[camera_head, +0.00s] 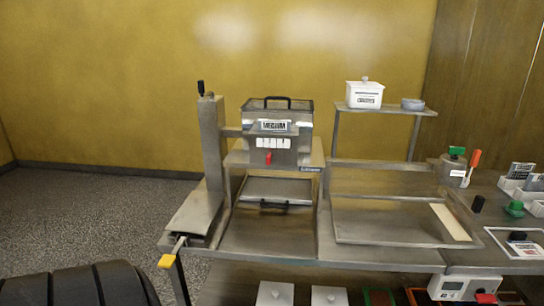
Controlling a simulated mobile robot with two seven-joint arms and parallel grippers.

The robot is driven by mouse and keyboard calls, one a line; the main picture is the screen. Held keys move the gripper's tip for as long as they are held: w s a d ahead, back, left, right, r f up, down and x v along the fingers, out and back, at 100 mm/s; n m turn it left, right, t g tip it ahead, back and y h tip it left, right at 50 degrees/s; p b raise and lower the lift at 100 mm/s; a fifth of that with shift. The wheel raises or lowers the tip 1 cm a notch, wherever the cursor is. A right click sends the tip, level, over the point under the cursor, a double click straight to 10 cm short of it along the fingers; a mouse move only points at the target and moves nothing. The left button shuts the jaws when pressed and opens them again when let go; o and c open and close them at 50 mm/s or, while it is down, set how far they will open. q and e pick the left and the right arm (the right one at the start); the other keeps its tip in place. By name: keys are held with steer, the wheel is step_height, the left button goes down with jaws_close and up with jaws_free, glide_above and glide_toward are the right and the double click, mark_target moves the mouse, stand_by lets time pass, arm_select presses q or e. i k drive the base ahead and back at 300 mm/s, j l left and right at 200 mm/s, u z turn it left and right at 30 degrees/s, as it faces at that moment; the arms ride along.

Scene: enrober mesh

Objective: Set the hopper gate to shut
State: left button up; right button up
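The hopper (303,112), a grey box with a dark handle on top, stands at the back middle of the steel bench. A white label (274,125) on its front appears to read "MEDIUM". Below the label are several small white plates (273,143) and a red tab (268,157), which sits toward the left of the hopper front. I cannot tell for sure whether this red tab is the gate's handle, nor how far the gate stands open. Neither of my grippers shows in the head view.
A tall steel post (211,140) with a black knob stands left of the hopper. A yellow-ended lever (167,261) juts from the bench's front left. A dark-handled drawer or tray (278,190) lies below the hopper. A shelf (385,109) holds a white lidded jar (364,95).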

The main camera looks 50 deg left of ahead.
mark_target(270, 155)
steer(key=u, duration=1.75)
